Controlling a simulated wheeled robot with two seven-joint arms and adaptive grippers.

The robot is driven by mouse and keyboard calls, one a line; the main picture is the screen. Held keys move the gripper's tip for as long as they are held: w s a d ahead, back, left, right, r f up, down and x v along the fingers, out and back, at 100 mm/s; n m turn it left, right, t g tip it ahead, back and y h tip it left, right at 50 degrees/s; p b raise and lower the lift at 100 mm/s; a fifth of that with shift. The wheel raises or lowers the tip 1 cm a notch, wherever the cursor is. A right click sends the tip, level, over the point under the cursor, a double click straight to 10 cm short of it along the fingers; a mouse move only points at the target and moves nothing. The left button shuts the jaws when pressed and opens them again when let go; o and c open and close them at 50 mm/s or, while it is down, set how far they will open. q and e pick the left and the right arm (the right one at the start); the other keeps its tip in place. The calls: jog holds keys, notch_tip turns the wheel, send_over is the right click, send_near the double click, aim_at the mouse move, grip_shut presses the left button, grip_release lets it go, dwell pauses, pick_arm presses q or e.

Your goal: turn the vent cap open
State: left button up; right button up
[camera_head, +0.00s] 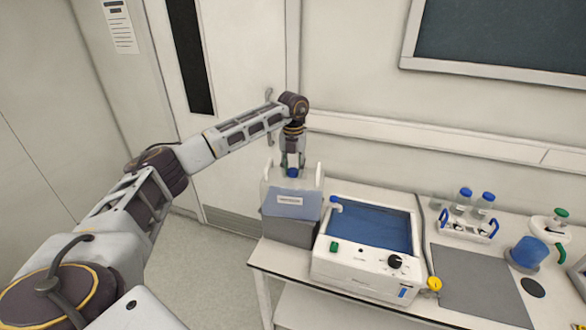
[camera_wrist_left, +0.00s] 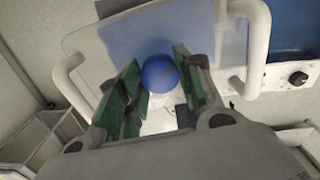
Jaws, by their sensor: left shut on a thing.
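A blue round cap (camera_head: 293,172) sits at the back top of a box-shaped vessel with a translucent, bluish lid and a grey base (camera_head: 290,231). The vessel has white handles on both sides. My left gripper (camera_head: 292,161) comes down on the cap from above. In the left wrist view the blue cap (camera_wrist_left: 160,74) lies between the two green finger pads, and the left gripper (camera_wrist_left: 157,84) is shut on it. The stem under the cap is mostly hidden. I cannot tell how far the cap is turned. My right gripper is not in view.
A white device with a blue basin (camera_head: 370,225) and a black knob stands right of the vessel. The wall is close behind.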

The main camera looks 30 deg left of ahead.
aim_at(293, 171)
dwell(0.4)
pick_arm(q)
jog(key=o, duration=1)
jog(key=shift+o, duration=0.2)
jog(key=shift+r, duration=0.1)
notch_tip(293, 171, up, 12)
jog(key=shift+d, duration=0.1)
dwell(0.4)
